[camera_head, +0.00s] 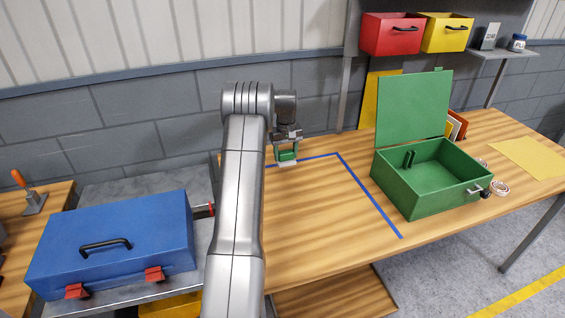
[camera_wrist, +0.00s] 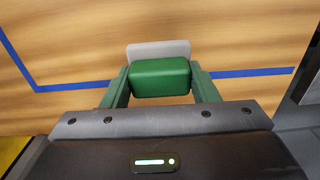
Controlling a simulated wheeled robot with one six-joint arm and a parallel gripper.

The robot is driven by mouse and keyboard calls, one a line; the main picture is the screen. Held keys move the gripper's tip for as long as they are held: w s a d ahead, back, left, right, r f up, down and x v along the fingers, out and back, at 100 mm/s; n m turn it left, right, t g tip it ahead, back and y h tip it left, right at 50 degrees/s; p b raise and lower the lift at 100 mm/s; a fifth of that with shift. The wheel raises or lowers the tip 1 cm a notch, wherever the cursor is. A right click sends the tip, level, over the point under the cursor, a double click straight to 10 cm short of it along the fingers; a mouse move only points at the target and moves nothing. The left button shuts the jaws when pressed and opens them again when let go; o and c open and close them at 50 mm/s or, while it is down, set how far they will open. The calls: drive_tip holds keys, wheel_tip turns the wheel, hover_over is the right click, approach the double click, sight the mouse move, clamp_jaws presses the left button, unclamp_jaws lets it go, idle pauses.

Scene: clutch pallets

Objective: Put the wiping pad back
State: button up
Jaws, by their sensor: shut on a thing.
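The wiping pad (camera_wrist: 160,78) has a green block handle and a pale grey-white pad face. It sits between the two green fingers of my gripper (camera_wrist: 162,88), which is shut on it. In the head view, the pad (camera_head: 287,156) and my gripper (camera_head: 286,148) are over the far left part of the wooden workbench, near the blue tape line (camera_head: 370,195). I cannot tell whether the pad touches the wood. The open green box (camera_head: 425,196) stands to the right, lid up at the back, with a small dark green piece inside at its left.
A blue toolbox (camera_head: 112,240) with red latches lies on a grey surface at left. Red (camera_head: 390,34) and yellow (camera_head: 446,33) bins hang above the bench. The bench (camera_head: 320,235) inside the blue tape is clear.

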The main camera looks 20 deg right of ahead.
sight(286, 162)
drive_tip(key=shift+f+p, duration=0.5)
drive_tip(key=shift+f, duration=1.75)
drive_tip(key=shift+f, duration=0.2)
drive_tip(key=o, duration=1)
drive_tip(key=shift+c, duration=0.2)
drive_tip(key=shift+r, duration=0.1)
wheel_tip(286, 162, up, 12)
drive_tip(key=shift+r+b, duration=0.1)
drive_tip(key=shift+b, duration=1)
